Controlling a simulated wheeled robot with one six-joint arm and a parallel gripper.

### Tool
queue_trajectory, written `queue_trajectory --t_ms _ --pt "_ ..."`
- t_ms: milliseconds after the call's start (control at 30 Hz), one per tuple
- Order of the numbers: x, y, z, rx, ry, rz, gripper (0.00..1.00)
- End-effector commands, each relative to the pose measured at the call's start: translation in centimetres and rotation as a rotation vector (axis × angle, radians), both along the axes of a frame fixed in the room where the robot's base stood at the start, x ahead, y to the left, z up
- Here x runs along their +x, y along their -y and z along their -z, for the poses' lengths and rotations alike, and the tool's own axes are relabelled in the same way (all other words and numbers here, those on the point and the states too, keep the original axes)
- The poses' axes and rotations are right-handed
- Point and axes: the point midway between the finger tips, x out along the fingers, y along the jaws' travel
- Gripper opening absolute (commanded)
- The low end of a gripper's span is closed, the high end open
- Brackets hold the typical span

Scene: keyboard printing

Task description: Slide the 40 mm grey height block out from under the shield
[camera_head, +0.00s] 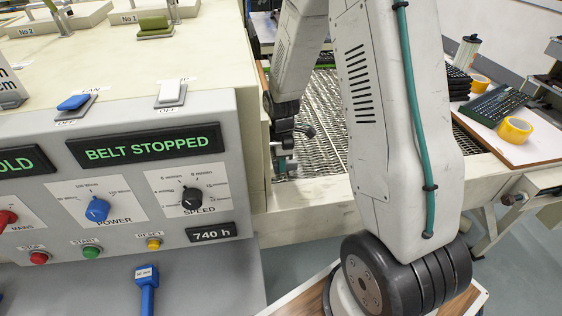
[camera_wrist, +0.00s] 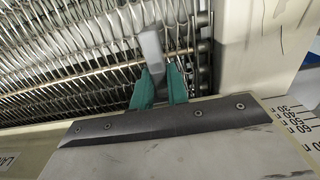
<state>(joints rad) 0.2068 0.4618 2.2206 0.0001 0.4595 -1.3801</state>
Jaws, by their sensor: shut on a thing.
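In the wrist view a pale grey block (camera_wrist: 152,45) stands out over the wire-mesh belt. My gripper (camera_wrist: 163,82), with teal fingers, is shut on its near end. A pale panel with a dark, screwed edge strip, which looks like the shield (camera_wrist: 150,125), fills the bottom of that view. The fingers show just beyond the strip and the visible part of the block is clear of it. Any size mark on the block cannot be read. In the head view my gripper (camera_head: 284,160) is small and partly hidden at the machine's side, low by the belt; the block cannot be made out there.
The mesh belt (camera_head: 325,115) runs beside the machine housing. A scale (camera_wrist: 298,122) marks the housing right of the panel. The control panel (camera_head: 130,190) reads BELT STOPPED. A side table holds keyboards (camera_head: 493,104) and yellow tape rolls (camera_head: 515,130).

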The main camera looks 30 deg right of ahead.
Motion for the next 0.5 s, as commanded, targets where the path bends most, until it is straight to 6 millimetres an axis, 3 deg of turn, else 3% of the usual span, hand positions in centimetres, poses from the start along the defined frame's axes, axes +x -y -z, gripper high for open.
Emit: queue_trajectory --t_ms 500 --pt "-0.8 2.0 -0.1 -0.001 0.002 0.002 0.00"
